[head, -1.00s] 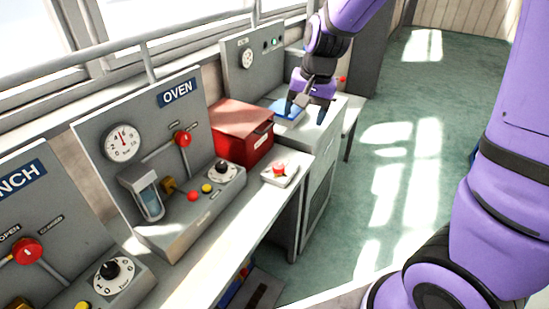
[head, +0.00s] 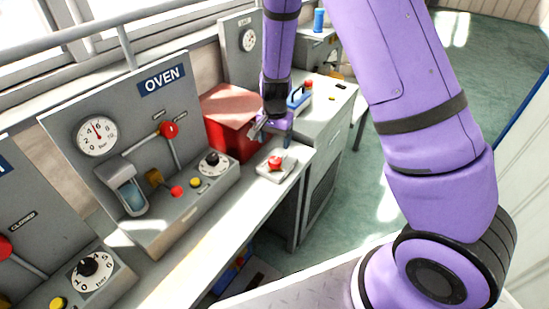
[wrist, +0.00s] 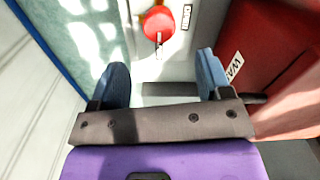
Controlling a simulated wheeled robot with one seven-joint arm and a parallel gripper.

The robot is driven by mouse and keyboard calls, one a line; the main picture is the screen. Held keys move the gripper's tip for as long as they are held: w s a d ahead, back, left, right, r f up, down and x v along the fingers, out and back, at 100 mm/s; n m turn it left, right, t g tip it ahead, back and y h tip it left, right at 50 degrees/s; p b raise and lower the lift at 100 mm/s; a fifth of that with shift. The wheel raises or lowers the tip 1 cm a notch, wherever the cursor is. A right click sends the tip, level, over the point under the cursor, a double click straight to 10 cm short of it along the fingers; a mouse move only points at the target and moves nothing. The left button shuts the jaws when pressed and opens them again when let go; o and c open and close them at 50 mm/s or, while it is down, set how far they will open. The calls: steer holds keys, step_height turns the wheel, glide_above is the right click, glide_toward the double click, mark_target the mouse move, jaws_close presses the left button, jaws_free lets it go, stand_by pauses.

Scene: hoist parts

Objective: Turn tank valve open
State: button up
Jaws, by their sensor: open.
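No label reading tank is legible, so I cannot tell which part is the tank valve. The oven panel (head: 150,75) has a lever with a red ball (head: 169,130), tilted up to the right. A second red-ball lever (head: 5,247) beside a closed label is cut by the left edge. My gripper (head: 272,138) points down, open and empty, beside the red box and above a red knob (head: 275,162) on a small pale base. In the wrist view, a red knob (wrist: 158,22) on a pale plate lies beyond the gap between my blue-tipped fingers (wrist: 165,78).
The red box (head: 222,110) stands on the bench; it also fills the right of the wrist view (wrist: 285,65). A blue object (head: 298,98) and a blue cylinder (head: 319,20) stand behind my gripper. Another panel (head: 230,45) is partly hidden. Green floor (head: 350,215) is clear at right.

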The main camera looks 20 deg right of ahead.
mark_target(275, 159)
step_height(275, 159, down, 8)
steer(key=shift+f, duration=0.25)
steer(key=c, duration=0.9)
